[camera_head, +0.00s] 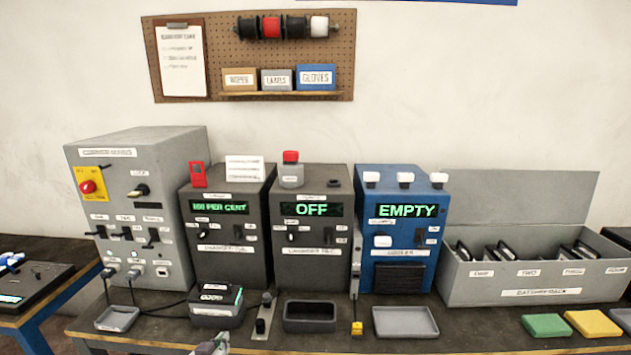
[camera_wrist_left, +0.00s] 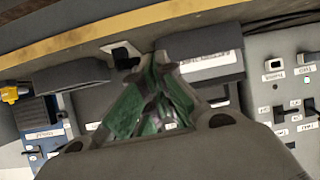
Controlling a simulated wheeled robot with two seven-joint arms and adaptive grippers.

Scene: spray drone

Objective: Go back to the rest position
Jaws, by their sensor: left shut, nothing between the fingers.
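My left gripper (camera_head: 213,344) shows only as a small piece at the bottom edge of the head view, in front of the bench. In the left wrist view the left gripper (camera_wrist_left: 160,62) has its green-padded fingers drawn together at the tips, with nothing between them. The black battery block (camera_head: 217,302) stands on the bench just beyond it, and a dark labelled block (camera_wrist_left: 205,55) shows beside the fingertips in the wrist view. My right gripper is in neither view.
On the bench stand a grey control box (camera_head: 150,200), two dark charger boxes, a blue box (camera_head: 400,240) reading EMPTY and a grey battery rack (camera_head: 530,275). Trays, including a grey one (camera_head: 405,322), lie along the front. A side table (camera_head: 35,300) stands left.

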